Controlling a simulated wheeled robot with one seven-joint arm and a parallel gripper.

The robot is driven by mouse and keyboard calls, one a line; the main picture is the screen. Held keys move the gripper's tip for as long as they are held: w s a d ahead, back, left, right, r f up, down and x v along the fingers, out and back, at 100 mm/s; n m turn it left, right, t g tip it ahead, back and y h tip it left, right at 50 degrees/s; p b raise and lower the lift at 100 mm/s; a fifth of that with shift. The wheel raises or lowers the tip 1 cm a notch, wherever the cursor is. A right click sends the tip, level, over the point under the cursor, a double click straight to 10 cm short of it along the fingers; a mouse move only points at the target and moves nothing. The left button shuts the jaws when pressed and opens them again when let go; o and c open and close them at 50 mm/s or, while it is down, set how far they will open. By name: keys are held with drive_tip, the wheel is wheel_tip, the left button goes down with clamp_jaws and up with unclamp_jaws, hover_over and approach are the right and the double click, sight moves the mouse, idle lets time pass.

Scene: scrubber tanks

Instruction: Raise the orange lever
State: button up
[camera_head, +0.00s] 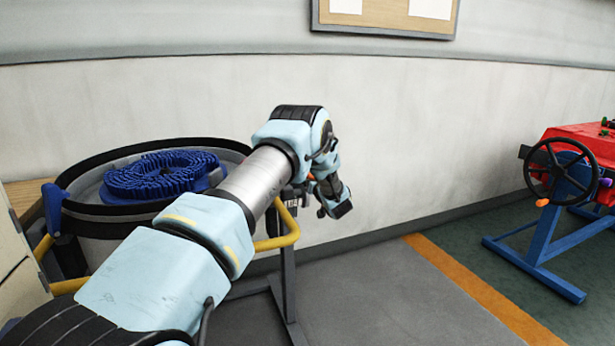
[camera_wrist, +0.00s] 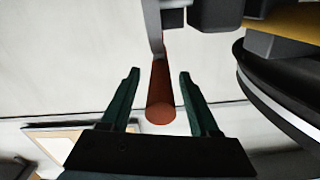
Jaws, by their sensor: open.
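The orange lever (camera_wrist: 160,92) is a reddish-orange rod with a round end, seen nearly end-on in the middle of the wrist view. Its far end meets a grey metal bracket (camera_wrist: 153,22). My gripper (camera_wrist: 158,74) is open, with one dark green finger on each side of the lever. A gap shows between the lever and each finger. In the head view my gripper (camera_head: 335,200) is beside the round tank, and only a small orange spot of the lever (camera_head: 311,177) shows by it. My arm hides the rest.
The round tank (camera_head: 115,217) with a blue coiled insert (camera_head: 165,174) stands at left. A yellow rail (camera_head: 275,243) runs by it. A wall is behind, with a notice board (camera_head: 388,15). A red machine with a black handwheel (camera_head: 561,169) stands right. The floor between is clear.

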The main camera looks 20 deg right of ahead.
drive_tip(key=shift+w, duration=0.15)
drive_tip(key=shift+c, duration=0.4)
clamp_jaws()
idle(1.0)
